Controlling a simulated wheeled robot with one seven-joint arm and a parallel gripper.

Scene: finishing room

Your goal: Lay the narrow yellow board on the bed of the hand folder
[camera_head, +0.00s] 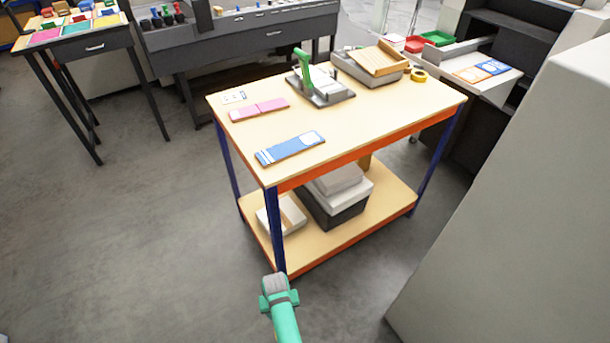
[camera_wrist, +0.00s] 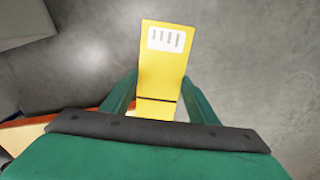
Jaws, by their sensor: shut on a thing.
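The narrow yellow board (camera_wrist: 163,65) shows in the wrist view, with a white label patch and dark marks at its far end and a dark line across it lower down. My gripper (camera_wrist: 160,85) is shut on it, one green finger at each side. Its near end is hidden behind the gripper body. The hand folder (camera_head: 322,92) stands at the back of the wooden table in the head view, with a grey base and a raised green lever. In the head view my green arm is at the bottom, in front of the table, and the board cannot be made out.
On the table (camera_head: 360,125) lie a blue board (camera_head: 290,148), a pink board (camera_head: 259,109) and a small white card (camera_head: 233,97). Right of the folder are a wooden-lidded grey box (camera_head: 372,66) and a yellow tape roll (camera_head: 419,75). A large pale block (camera_head: 520,200) stands at right.

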